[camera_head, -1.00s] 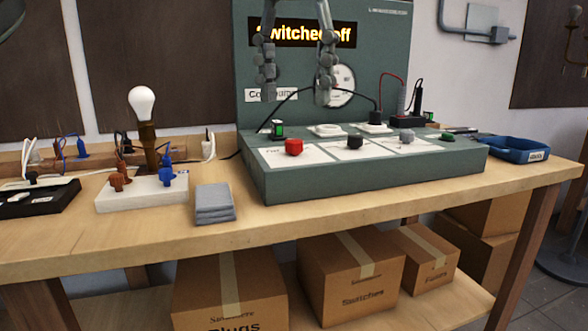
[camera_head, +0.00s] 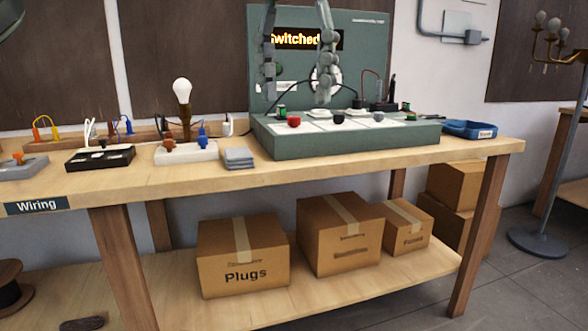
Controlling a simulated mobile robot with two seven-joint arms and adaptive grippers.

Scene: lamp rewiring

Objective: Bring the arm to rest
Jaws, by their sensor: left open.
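My left gripper (camera_head: 297,94) hangs at the top middle of the head view, its two grey fingers spread apart with nothing between them. It appears in front of the green test console (camera_head: 345,139), and one finger covers part of the lit sign (camera_head: 290,41). The fingers look clear of the bench, though the exact gap cannot be told. My right gripper does not show.
Cardboard boxes (camera_head: 243,256) stand on the lower shelf. Open floor lies at the lower right.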

